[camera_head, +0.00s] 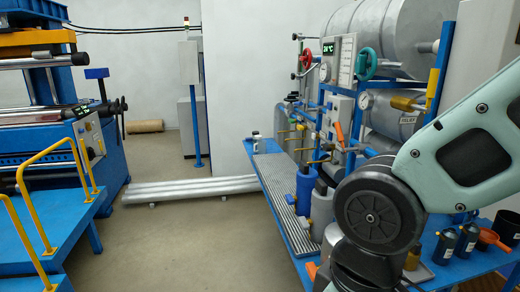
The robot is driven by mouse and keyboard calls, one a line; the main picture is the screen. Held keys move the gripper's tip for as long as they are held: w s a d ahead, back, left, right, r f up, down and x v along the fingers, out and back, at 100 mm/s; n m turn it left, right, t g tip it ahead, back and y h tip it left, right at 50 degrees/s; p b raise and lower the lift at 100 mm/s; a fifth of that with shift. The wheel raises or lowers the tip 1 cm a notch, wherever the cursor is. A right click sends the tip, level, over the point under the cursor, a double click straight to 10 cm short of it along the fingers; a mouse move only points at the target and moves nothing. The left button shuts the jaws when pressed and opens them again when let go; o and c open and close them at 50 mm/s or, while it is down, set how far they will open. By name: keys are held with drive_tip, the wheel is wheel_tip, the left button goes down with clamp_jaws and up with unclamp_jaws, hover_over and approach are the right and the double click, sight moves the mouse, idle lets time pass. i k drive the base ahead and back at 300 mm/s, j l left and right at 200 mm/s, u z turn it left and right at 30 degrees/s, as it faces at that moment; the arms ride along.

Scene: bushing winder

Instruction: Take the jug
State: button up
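I cannot tell for sure which thing is the jug. A blue cylindrical vessel (306,190) and a grey one (322,213) stand upright on the blue bench, left of my arm. A small whitish vessel (256,143) stands at the bench's far end. My arm crosses the right side and hides part of the bench. My gripper does not show.
The blue bench (265,176) has a grated top and carries pipes, gauges, valve wheels and large grey tanks (375,40). Yellow railings (50,170) and a blue machine stand at the left. Long grey tubes (190,189) lie low across the back. The middle floor is clear.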

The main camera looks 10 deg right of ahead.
sight(261, 145)
drive_tip(key=i+j+u, duration=0.25)
drive_tip(key=j, duration=0.25)
drive_tip(key=i+j+u, duration=0.3)
drive_tip(key=i+j, duration=0.35)
drive_tip(key=i, duration=0.2)
drive_tip(key=i+j, duration=0.35)
drive_tip(key=i, duration=0.2)
drive_tip(key=i+z, duration=0.25)
drive_tip(key=i, duration=0.65)
drive_tip(key=i+z, duration=0.25)
drive_tip(key=i, duration=0.65)
drive_tip(key=i+z, duration=0.35)
drive_tip(key=i, duration=0.25)
drive_tip(key=i+j+z, duration=0.15)
drive_tip(key=i+z, duration=0.2)
drive_tip(key=i, duration=0.3)
drive_tip(key=i+l+z, duration=0.4)
drive_tip(key=i, duration=0.2)
